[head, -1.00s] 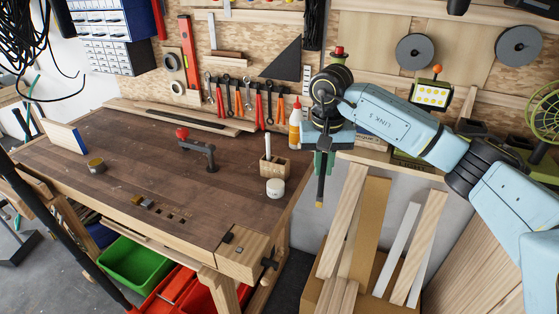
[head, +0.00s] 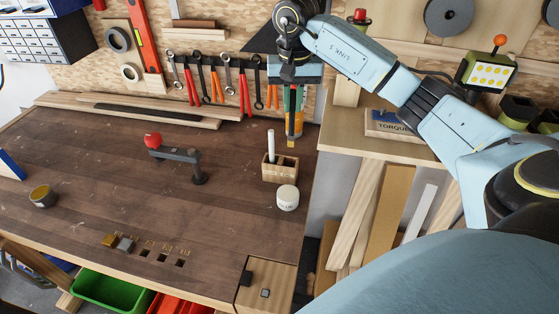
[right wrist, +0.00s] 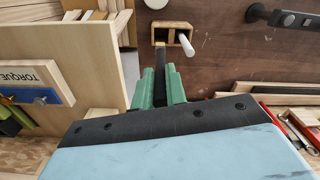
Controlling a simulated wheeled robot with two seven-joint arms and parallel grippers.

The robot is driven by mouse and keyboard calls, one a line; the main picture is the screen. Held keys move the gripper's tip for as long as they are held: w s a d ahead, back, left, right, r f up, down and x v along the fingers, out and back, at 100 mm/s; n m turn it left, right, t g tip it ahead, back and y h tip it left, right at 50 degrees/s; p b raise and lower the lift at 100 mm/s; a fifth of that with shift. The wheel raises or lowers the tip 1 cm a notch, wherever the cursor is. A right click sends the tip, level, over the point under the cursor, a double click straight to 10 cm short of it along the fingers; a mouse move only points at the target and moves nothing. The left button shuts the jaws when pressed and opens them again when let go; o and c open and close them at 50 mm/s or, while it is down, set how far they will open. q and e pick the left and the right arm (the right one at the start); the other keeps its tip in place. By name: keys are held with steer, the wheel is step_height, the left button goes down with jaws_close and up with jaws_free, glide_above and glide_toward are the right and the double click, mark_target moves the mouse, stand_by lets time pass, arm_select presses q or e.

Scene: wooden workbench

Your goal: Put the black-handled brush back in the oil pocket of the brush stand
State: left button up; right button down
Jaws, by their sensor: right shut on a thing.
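My right gripper (head: 293,105) is shut on the black-handled brush (head: 291,130), which hangs down with its yellowish tip lowest. The brush is above the bench's back right part, behind and slightly right of the brush stand in the head view. The wooden brush stand (head: 280,172) stands on the bench, apart from the held brush. A white-handled brush (head: 271,144) stands in its left part. In the right wrist view, the dark brush (right wrist: 160,62) shows between the green fingers, close to the stand (right wrist: 173,36). Pocket labels are not readable. My left gripper is out of view.
A white jar (head: 288,198) stands just in front of the stand. Wrenches and pliers (head: 226,80) hang behind. A wooden shelf unit with a torque box (head: 392,124) stands right of the bench.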

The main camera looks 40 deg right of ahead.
mark_target(290, 135)
step_height(290, 135, down, 3)
steer(key=shift+w+r+b, duration=0.1)
steer(key=shift+b, duration=0.2)
step_height(290, 135, down, 5)
steer(key=shift+f, duration=0.45)
steer(key=shift+w+f, duration=0.1)
steer(key=shift+f, duration=0.25)
step_height(290, 135, down, 3)
steer(key=shift+r+p, duration=0.1)
steer(key=shift+p, duration=0.25)
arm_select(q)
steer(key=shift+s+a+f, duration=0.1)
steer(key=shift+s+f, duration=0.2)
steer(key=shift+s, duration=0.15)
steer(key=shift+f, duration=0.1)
